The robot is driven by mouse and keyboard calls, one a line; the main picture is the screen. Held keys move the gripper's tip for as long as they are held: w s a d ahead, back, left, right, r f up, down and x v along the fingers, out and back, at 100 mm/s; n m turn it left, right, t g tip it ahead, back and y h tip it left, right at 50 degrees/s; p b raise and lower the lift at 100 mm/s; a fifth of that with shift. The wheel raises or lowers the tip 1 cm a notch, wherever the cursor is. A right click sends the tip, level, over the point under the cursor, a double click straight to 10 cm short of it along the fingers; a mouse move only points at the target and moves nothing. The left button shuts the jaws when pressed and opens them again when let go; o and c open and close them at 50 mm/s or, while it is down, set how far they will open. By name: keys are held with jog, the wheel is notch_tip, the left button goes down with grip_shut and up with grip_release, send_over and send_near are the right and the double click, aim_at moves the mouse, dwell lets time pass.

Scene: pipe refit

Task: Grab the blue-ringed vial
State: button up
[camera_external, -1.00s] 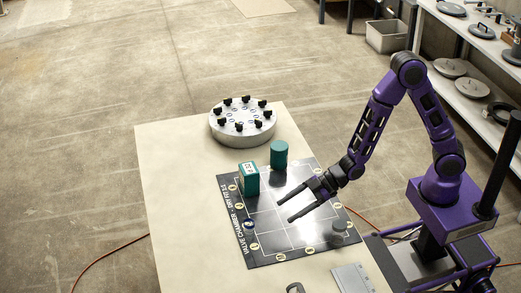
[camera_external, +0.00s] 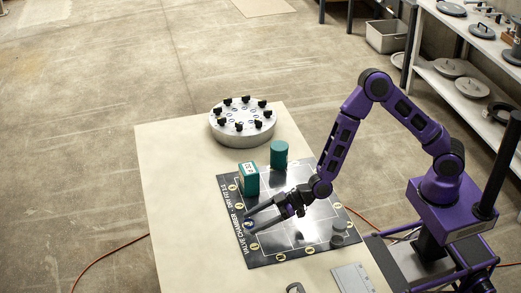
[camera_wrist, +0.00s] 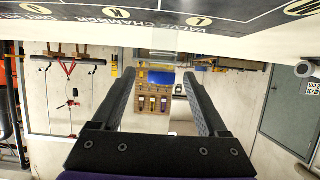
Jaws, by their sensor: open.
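A small blue-ringed item (camera_external: 249,225), which looks like the vial, is at the left edge of the dark labelled mat (camera_external: 300,235) in the external view. It is too small there to tell its shape well. My gripper (camera_external: 248,222) is open, its fingers pointing left over the mat, with the tips close to the blue-ringed item. Whether the item is between the tips or below them I cannot tell.
A teal box (camera_external: 249,180) and a green cylinder (camera_external: 279,154) stand behind my gripper on the mat's far side. A grey cylinder (camera_external: 339,231) stands near the mat's right corner. A round flange with black knobs (camera_external: 242,122) is at the table's back. The table's left side is clear.

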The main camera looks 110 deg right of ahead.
jog(key=x, duration=0.4)
jog(key=shift+w+a+f, duration=0.1)
jog(key=shift+f, duration=0.35)
jog(key=shift+w+f, duration=0.15)
jog(key=shift+w, duration=0.4)
grip_shut()
